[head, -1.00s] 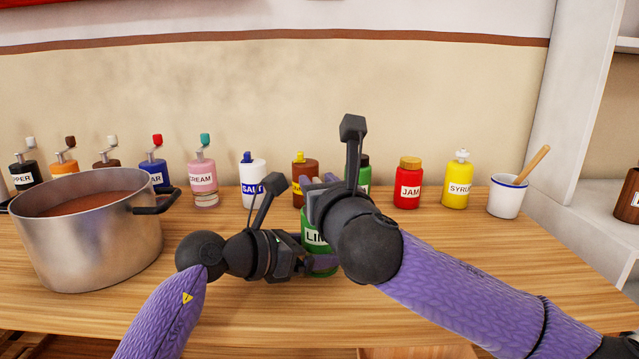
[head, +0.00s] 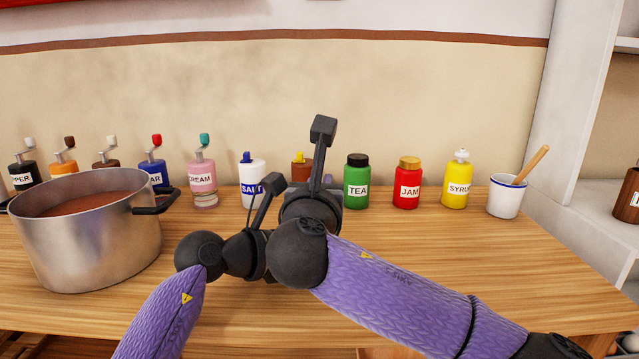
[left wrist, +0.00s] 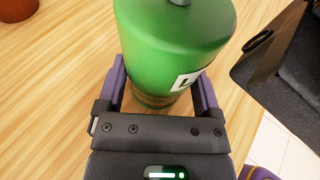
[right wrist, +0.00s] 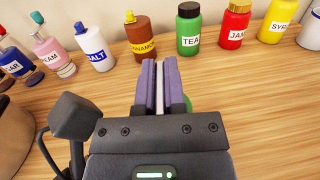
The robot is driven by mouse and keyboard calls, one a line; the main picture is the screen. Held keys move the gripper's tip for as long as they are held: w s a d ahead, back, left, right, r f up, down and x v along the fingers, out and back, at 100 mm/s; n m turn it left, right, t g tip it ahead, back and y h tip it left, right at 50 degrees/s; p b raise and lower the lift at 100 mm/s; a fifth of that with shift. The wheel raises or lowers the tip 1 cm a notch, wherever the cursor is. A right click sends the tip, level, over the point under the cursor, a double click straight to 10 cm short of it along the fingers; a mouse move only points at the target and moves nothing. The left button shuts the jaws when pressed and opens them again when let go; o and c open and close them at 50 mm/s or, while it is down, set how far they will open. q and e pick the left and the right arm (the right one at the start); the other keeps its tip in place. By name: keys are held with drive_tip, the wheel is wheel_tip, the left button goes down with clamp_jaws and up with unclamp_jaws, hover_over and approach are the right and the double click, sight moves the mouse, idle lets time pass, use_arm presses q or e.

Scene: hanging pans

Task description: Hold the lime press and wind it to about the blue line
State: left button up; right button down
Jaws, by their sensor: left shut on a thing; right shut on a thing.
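The lime press (left wrist: 175,40) is a green bottle-like body with part of a white label, a brownish lower band and a grey fitting on top. It stands between the purple fingers of my left gripper (left wrist: 162,88), which is shut on its lower part. My right gripper (right wrist: 160,80) is shut, its fingers almost together, above the press; a bit of green body (right wrist: 187,103) shows beside them. In the head view my right arm covers the press. I cannot see the blue line.
A steel pot (head: 88,245) of reddish-brown food stands at the left. A white cup (head: 507,196) stands farther right. The right front tabletop is clear.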

drive_tip(key=c, duration=0.7)
unclamp_jaws()
drive_tip(key=shift+s, duration=0.1)
drive_tip(key=s+a, duration=0.1)
drive_tip(key=s, duration=1)
drive_tip(key=shift+s, duration=0.4)
drive_tip(key=shift+a, duration=0.1)
drive_tip(key=w, duration=0.7)
drive_tip(key=w+d, duration=0.1)
drive_tip(key=w, duration=0.2)
drive_tip(key=shift+w+d+f, duration=0.1)
drive_tip(key=shift+w+f, duration=0.1)
drive_tip(key=shift+w, duration=0.1)
